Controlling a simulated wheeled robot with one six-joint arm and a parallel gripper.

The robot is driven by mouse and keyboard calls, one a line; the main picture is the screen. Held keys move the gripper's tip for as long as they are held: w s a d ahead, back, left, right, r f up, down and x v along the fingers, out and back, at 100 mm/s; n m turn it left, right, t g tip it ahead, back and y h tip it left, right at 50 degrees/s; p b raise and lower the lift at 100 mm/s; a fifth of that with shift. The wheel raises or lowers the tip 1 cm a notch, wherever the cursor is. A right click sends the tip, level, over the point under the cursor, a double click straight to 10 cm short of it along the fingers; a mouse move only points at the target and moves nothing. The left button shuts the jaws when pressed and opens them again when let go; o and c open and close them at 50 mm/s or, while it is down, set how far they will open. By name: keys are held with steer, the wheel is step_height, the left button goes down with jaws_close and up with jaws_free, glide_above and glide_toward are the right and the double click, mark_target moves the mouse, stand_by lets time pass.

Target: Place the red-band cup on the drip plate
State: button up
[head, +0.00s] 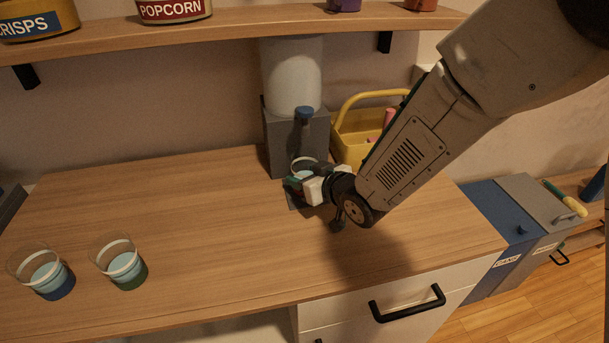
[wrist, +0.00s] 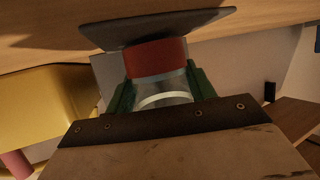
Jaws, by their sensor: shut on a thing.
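The red-band cup (wrist: 157,57) is between the green fingers of my gripper (wrist: 155,88) in the wrist view. That view looks upside down, with the cup's red base at the dark drip plate (wrist: 205,22). Base and plate seem to meet; I cannot tell whether a small gap is left. In the head view the clear cup rim (head: 303,162) shows under the dispenser's blue-topped tap (head: 304,113). My gripper (head: 299,187) hides most of the cup there. Only a corner of the drip plate (head: 293,203) shows.
The dispenser (head: 281,135) stands at the back, with a yellow caddy (head: 350,143) close on its right. A blue-band cup (head: 55,286) and a green-band cup (head: 127,273) stand at the front left. The shelf (head: 240,22) overhangs the counter. The middle counter is clear.

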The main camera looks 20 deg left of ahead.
steer(key=shift+s+f, duration=0.1)
steer(key=shift+f, duration=0.25)
steer(key=shift+s+d+f, duration=0.1)
steer(key=shift+s+f, duration=0.05)
steer(key=shift+f, duration=0.1)
steer(key=o, duration=1)
steer(key=shift+s+f, duration=0.1)
steer(key=shift+o, duration=0.2)
steer(key=shift+r, duration=0.55)
steer(key=v, duration=1.1)
steer(key=shift+d+r, duration=0.25)
